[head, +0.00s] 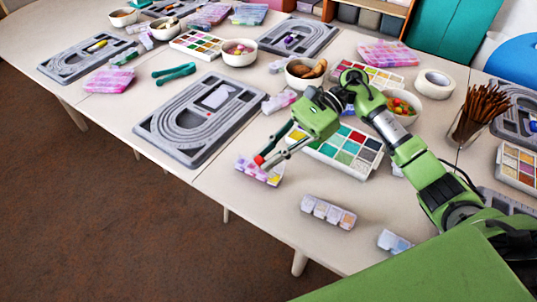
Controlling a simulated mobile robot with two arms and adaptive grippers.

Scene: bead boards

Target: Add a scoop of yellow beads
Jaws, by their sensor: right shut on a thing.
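My right gripper (270,162) reaches in from the right, over the near table edge. It is shut on a small red thing (259,160), mostly hidden between the fingertips; I cannot tell if it is a scoop. Just under it is a small clear compartment box (246,167) with yellow and pink contents; I cannot tell whether they touch. Behind the gripper is a white tray (318,158) with compartments of green, red, white and dark beads. A grey bead board (165,137) with curved grooves lies to the left. My left gripper is not in view.
Another clear compartment box (328,212) lies near the front edge. Bowls (305,72), (239,52), a tape roll (434,83) and a jar of brown sticks (470,122) stand farther back. Teal tongs (174,73) lie behind the board. The table front left of that box is clear.

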